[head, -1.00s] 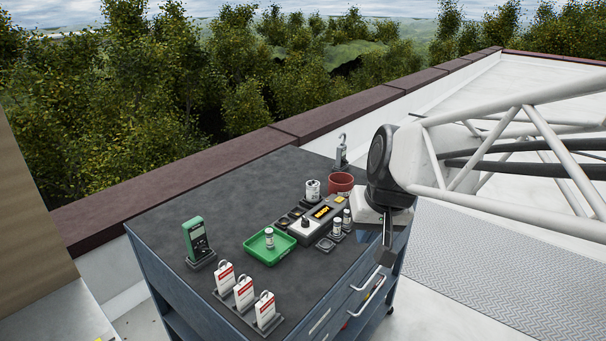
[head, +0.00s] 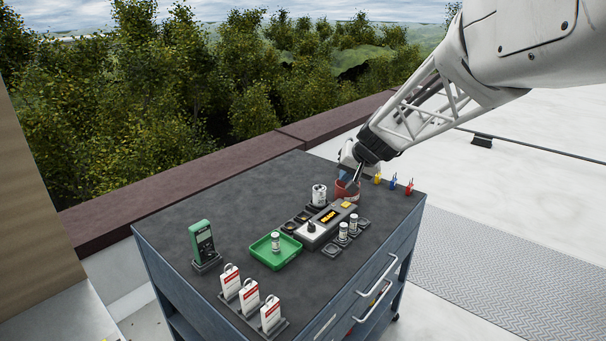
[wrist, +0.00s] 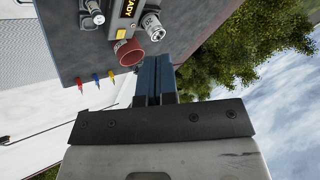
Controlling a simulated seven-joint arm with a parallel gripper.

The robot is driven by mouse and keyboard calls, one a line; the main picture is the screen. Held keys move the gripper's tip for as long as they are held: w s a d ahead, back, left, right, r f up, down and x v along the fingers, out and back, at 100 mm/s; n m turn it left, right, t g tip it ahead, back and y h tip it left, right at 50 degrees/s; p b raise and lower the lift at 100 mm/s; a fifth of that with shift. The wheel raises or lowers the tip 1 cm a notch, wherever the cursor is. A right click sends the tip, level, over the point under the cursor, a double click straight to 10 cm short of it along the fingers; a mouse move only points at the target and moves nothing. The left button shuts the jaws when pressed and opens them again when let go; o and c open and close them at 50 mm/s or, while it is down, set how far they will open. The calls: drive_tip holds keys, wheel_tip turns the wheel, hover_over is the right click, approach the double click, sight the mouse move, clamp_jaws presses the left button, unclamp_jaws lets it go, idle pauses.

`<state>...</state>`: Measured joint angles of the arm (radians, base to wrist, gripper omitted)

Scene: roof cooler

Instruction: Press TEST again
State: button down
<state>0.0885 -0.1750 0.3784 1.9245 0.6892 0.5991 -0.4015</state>
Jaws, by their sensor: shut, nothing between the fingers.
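The tester (head: 322,225) is a dark box with a pale near end, standing on the cart top. Its display (head: 328,216) reads READY in yellow. A small yellow square (head: 346,205), perhaps the TEST button, sits at its far end; it also shows in the wrist view (wrist: 121,33). My gripper (head: 355,183) is shut and empty at the far end of the tester, beside or above the red cup. In the wrist view my shut fingers (wrist: 155,68) appear beside the red cup, apart from the yellow square. Contact with the cup cannot be told.
The red cup (wrist: 128,52) and a silver can (head: 319,195) stand close to the tester. Vials (head: 343,232) stand at its right; a green tray (head: 262,252) is at its left. Tags (head: 249,297), a green meter (head: 202,241) and coloured tools (head: 393,182) stand near the cart edges.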

drive_tip(key=w+d+f+m+t, duration=0.1)
drive_tip(key=w+f, duration=0.1)
drive_tip(key=w, duration=0.4)
drive_tip(key=w+d+f, duration=0.2)
drive_tip(key=w+f, duration=0.1)
drive_tip(key=w, duration=0.2)
drive_tip(key=m+t, duration=0.1)
drive_tip(key=m, duration=0.1)
hover_over(347, 204)
wheel_tip(347, 204, down, 6)
drive_tip(key=shift+f+h, duration=0.2)
drive_tip(key=shift+h, duration=0.1)
drive_tip(key=shift+d, duration=0.1)
drive_tip(key=shift+f, duration=0.15)
drive_tip(key=shift+f, duration=4.25)
drive_tip(key=shift+f, duration=0.8)
drive_tip(key=shift+r, duration=0.8)
drive_tip(key=shift+r, duration=0.1)
